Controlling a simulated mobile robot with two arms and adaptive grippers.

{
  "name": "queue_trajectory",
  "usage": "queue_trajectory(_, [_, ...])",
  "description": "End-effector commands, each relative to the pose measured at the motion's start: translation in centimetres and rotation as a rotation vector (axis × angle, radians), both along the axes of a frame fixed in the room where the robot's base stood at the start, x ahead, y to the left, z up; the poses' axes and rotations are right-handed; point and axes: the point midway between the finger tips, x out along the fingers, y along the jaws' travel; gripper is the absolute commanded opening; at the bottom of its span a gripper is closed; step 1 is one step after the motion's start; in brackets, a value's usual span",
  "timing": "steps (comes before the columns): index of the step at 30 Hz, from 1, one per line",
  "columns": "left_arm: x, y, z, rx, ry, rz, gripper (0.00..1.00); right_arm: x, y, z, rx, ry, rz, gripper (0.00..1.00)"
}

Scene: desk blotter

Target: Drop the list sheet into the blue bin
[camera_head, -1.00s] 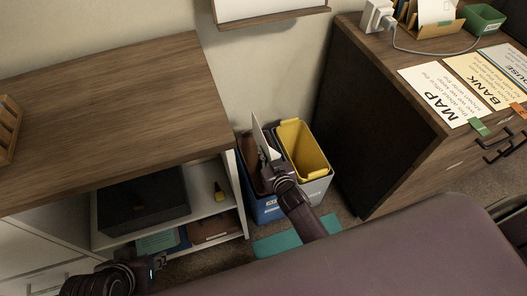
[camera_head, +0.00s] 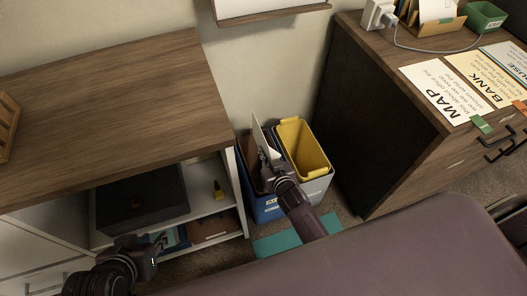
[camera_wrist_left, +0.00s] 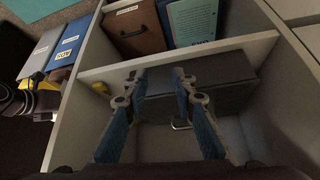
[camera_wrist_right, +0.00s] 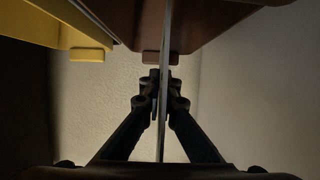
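The list sheet (camera_head: 259,133) is a thin white sheet held upright, seen nearly edge-on. My right gripper (camera_head: 266,158) is shut on it above the bins; the right wrist view shows the sheet (camera_wrist_right: 166,35) between the closed fingers (camera_wrist_right: 160,78). The blue bin (camera_head: 267,209) stands on the floor below, partly hidden by my right arm; a brown inner tub (camera_wrist_right: 210,22) shows near the sheet. The blue bin (camera_wrist_left: 68,45) also shows in the left wrist view. My left gripper (camera_wrist_left: 160,74) is open and empty, facing the low shelf.
A grey bin (camera_head: 317,189) with a yellow tub (camera_head: 304,150) stands right of the blue bin. A white shelf unit (camera_head: 240,190) holds a dark grey box (camera_head: 150,205). A wooden cabinet (camera_head: 360,130) stands right. A teal mat (camera_head: 265,247) lies on the floor.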

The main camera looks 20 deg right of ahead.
Motion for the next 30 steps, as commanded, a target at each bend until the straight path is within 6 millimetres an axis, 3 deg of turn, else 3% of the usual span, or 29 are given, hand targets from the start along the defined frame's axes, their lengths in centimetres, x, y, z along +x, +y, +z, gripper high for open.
queue_trajectory(30, [3.3,-0.8,1.5,-0.024,-0.152,-0.016,0.25,0.0,0.0,-1.0,0.0,-0.001,0.0,0.0])
